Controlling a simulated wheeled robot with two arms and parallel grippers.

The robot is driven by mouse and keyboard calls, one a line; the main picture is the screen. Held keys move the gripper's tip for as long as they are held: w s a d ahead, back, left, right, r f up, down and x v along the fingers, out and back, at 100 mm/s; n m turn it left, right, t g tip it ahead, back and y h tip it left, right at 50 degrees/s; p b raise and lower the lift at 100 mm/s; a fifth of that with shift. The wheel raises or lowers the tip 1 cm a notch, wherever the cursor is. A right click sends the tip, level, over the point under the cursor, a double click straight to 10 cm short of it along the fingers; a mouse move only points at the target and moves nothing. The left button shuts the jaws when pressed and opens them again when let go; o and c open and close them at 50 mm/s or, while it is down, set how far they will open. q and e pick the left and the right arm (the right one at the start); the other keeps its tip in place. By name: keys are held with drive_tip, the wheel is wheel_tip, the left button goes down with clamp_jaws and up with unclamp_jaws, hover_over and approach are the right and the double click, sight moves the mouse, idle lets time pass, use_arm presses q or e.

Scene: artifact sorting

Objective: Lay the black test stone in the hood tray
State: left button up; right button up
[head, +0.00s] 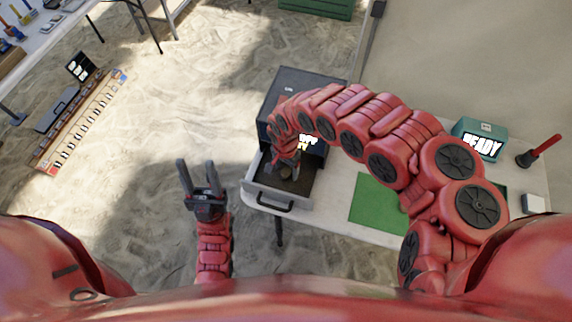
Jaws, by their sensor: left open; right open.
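The hood (288,82) is a dark grey box on the table, with its tray (250,187) pulled out at the front. My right arm arches over from the right, and its gripper (286,168) points down into the tray area, open. A small dark roundish shape shows at its fingertips; it may be the black test stone, but I cannot tell it clearly from the fingers, nor whether it touches the tray floor. My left gripper (198,175) is open and empty, fingers up, over the sand left of the tray.
The pale table (335,205) bears a green mat (378,208), a teal box reading READY (482,140) and a red-handled tool (540,150). A lit screen on the hood is partly hidden by my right arm. A long case (80,120) lies on sand at left.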

sight(286, 171)
drive_tip(key=shift+w+r, duration=0.1)
drive_tip(key=shift+r, duration=0.3)
wheel_tip(286, 171, up, 11)
drive_tip(key=p, duration=0.4)
drive_tip(key=shift+r+p, duration=0.2)
drive_tip(key=shift+p, duration=0.1)
